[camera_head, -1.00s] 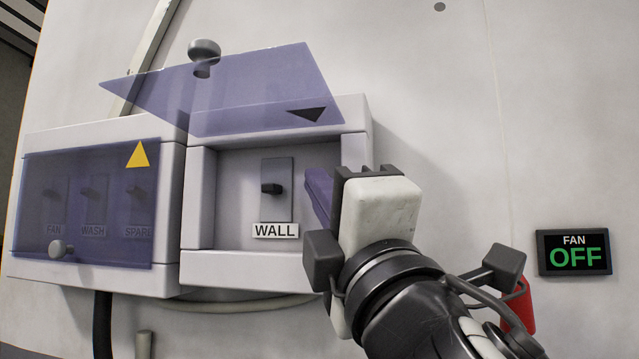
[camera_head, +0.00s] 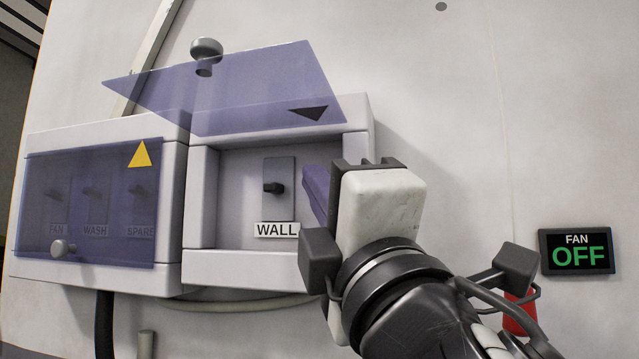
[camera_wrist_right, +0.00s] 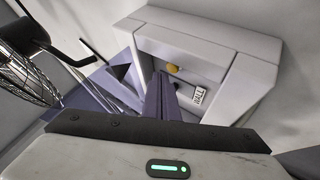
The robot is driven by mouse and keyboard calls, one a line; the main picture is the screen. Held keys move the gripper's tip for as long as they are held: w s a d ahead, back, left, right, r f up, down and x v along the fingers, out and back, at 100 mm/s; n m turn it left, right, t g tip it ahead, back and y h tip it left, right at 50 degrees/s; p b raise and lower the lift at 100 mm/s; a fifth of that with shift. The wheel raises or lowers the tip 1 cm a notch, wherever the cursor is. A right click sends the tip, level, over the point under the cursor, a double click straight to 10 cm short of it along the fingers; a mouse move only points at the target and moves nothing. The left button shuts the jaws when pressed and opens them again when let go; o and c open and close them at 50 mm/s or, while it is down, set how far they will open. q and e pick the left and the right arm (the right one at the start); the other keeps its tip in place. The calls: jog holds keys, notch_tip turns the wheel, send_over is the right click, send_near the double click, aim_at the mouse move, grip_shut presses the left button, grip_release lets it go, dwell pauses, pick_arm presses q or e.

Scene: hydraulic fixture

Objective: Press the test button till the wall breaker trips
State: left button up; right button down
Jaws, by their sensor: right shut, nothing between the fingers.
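The wall breaker (camera_head: 274,188) has a short dark lever above a WALL label (camera_head: 277,230), inside the right-hand box, whose tinted cover (camera_head: 235,92) is raised. In the right wrist view a round yellow button (camera_wrist_right: 173,69), likely the test button, sits near the breaker lever (camera_wrist_right: 178,87); in the head view my gripper hides it. My right gripper (camera_head: 315,194) is shut and empty, its purple fingers reaching into the right side of the box opening. In the wrist view the fingertips (camera_wrist_right: 159,76) end close beside the button; I cannot tell whether they touch it. My left gripper is not in view.
The left box has a closed tinted cover (camera_head: 85,200) over FAN, WASH and SPARE breakers. A display (camera_head: 577,251) at the right reads FAN OFF. A red object (camera_head: 522,315) is partly hidden by my right wrist.

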jog(key=s, duration=0.1)
jog(key=s+a, duration=0.1)
jog(key=s, duration=0.2)
jog(key=shift+s+a+b, duration=0.25)
jog(key=shift+s+b, duration=0.1)
jog(key=shift+s, duration=0.05)
dwell(1.1)
